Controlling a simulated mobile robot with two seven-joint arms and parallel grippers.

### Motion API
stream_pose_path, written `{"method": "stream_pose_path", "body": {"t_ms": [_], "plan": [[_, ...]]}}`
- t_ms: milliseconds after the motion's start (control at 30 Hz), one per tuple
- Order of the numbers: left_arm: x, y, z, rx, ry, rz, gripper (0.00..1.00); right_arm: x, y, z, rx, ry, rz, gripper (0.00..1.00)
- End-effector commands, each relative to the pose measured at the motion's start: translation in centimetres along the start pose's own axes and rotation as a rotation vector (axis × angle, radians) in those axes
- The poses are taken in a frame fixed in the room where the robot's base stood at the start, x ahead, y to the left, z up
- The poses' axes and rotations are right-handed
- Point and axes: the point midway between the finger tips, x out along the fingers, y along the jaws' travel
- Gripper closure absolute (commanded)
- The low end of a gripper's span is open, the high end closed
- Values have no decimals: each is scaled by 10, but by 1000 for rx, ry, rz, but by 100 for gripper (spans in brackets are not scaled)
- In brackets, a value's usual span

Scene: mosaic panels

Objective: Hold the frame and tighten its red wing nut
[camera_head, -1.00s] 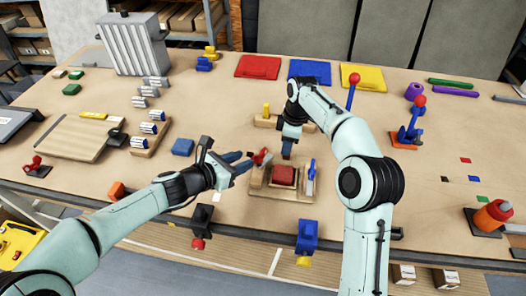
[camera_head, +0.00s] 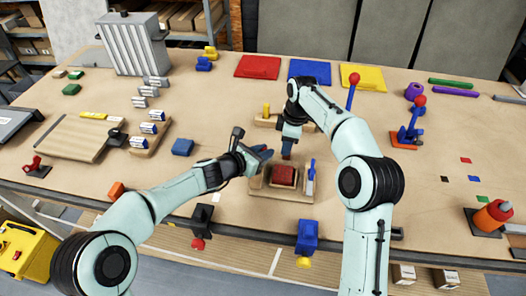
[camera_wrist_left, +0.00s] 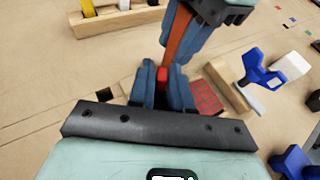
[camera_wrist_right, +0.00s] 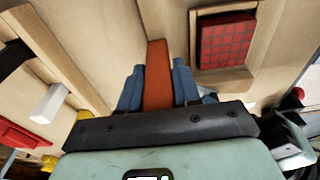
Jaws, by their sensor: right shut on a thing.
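The wooden frame (camera_head: 280,195) with its red tiled panel (camera_head: 283,175) lies near the table's front edge. The panel also shows in the left wrist view (camera_wrist_left: 207,97) and the right wrist view (camera_wrist_right: 226,42). My right gripper (camera_head: 287,150) is shut on an orange-brown bar (camera_wrist_right: 158,75) at the frame's far side. My left gripper (camera_head: 264,152) is at the frame's far left corner, close beside the right fingers. In the left wrist view the red wing nut (camera_wrist_left: 162,74) shows between its open fingertips; contact cannot be told. The left gripper hides the nut in the head view.
A blue clamp (camera_head: 311,172) stands at the frame's right side. A wooden block with a yellow piece (camera_head: 266,111) lies behind my right gripper. The table to the right of my right arm has free room.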

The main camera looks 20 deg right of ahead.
Motion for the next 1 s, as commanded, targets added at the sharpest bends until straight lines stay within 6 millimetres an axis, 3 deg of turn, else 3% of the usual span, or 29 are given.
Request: {"method": "stream_pose_path", "body": {"t_ms": [467,1000], "plan": [[0,0,2,20,-10,-40,100,-1,0,0,0,2,1,100],[0,-6,1,169,-4,-402,100,0,-1,-1,-3,0,-2,100]]}}
